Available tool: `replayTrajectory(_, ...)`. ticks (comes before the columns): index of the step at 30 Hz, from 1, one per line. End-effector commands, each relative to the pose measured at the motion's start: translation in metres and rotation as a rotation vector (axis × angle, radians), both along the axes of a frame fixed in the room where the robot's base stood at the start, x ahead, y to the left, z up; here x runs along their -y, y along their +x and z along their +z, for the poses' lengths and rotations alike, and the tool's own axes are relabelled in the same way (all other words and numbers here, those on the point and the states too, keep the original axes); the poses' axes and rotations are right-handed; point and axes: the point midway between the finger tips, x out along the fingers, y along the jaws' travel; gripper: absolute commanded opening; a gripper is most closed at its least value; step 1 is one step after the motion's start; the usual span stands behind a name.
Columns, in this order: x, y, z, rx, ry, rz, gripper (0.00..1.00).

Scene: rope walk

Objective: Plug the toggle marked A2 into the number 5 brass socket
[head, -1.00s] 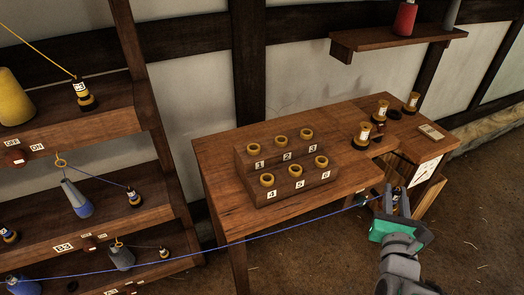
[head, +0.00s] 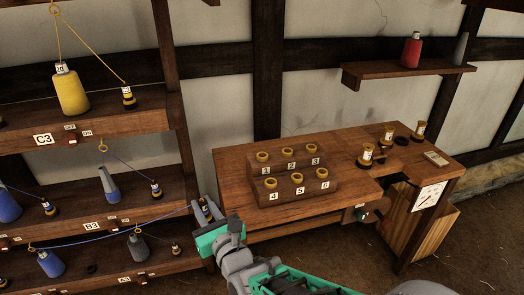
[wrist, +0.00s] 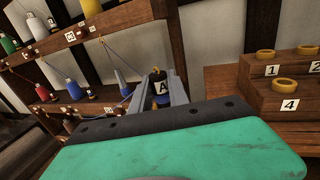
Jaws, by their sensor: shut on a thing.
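My gripper (head: 206,208) is shut on a dark toggle with a yellowish band and a white label, held upright just left of the bench. In the wrist view the toggle (wrist: 160,86) sits between the fingers; its label starts with "A", and the rest cannot be read. A blue cord (head: 120,235) runs from it left to the lower shelf. The number 5 brass socket (head: 297,178) is an empty ring in the middle of the front row of the stepped wooden block (head: 310,198), to the right of my gripper.
Sockets 4 (head: 271,184) and 6 (head: 324,173) flank it; sockets 1, 2 and 3 stand on the step behind. Several toggles (head: 388,134) stand at the bench's right. A shelf rack (head: 160,190) with bobbins and cords is close on the left.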

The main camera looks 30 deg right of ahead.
Motion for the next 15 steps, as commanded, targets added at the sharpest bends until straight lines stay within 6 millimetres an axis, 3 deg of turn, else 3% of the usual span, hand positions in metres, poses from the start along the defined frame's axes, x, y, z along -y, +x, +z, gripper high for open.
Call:
replayTrajectory(5,0.034,0.026,0.007,-0.005,0.004,-0.055,0.00)
replayTrajectory(8,0.073,0.050,0.012,-0.006,0.007,-0.099,0.00)
replayTrajectory(11,0.122,0.071,0.016,-0.008,0.008,-0.137,0.00)
replayTrajectory(15,0.205,0.083,0.023,-0.005,0.005,-0.186,0.00)
